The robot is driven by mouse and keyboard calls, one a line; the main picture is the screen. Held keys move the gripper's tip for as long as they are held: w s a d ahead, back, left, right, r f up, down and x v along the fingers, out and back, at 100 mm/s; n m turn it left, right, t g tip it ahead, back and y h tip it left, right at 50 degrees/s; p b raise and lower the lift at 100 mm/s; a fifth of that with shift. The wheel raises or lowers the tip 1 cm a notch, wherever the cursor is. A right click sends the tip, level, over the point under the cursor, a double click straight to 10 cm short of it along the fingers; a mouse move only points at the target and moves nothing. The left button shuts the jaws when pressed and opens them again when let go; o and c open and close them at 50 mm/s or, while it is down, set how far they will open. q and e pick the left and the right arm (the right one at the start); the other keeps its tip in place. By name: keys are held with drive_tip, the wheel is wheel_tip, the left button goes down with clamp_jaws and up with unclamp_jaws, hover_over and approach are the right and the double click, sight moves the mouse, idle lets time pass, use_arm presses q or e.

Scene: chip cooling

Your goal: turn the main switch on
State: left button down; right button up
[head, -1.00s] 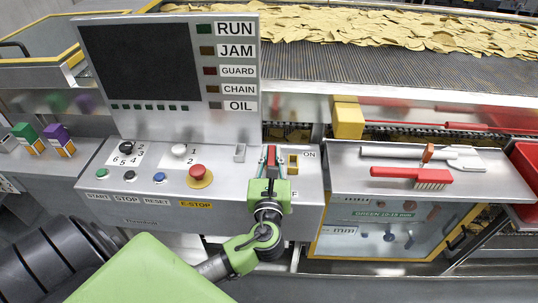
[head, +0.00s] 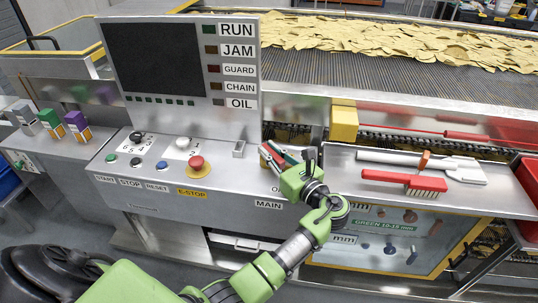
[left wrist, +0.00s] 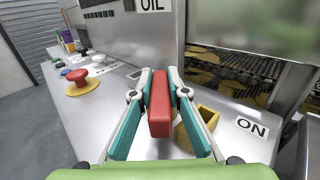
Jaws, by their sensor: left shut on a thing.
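The main switch has a red handle (left wrist: 160,106) that stands between my left gripper's fingers in the left wrist view. Its yellow housing (left wrist: 202,124) shows just right of the handle, partly behind a finger. The ON label (left wrist: 251,127) is further right on the grey panel. In the head view my left gripper (head: 272,157) is at the panel's right end, shut on the red handle, with the arm coming up from below. The gripper covers most of the switch there, and the ON label is hidden. The MAIN label (head: 268,205) is on the panel front. My right gripper is not in view.
The red E-stop button (head: 196,163) and small buttons lie left on the panel, below the screen (head: 155,60). A yellow block (head: 344,124) stands behind the gripper. A red brush (head: 405,180) and a white scraper (head: 390,157) lie on the right shelf.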

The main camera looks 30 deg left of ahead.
sight(270, 149)
use_arm(q)
drive_tip(key=shift+w+n+g+y+b, duration=0.1)
drive_tip(key=shift+n+g+y+b, duration=0.35)
drive_tip(key=shift+n+g, duration=0.55)
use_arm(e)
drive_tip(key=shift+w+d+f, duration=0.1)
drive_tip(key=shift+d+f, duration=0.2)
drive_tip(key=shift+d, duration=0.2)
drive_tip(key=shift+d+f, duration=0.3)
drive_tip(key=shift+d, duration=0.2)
use_arm(q)
drive_tip(key=c, duration=2)
unclamp_jaws()
drive_tip(key=shift+o, duration=0.2)
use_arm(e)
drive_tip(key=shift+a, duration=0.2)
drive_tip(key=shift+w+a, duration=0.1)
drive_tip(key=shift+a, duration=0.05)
use_arm(q)
wheel_tip(270, 149, up, 10)
drive_tip(key=shift+r, duration=0.1)
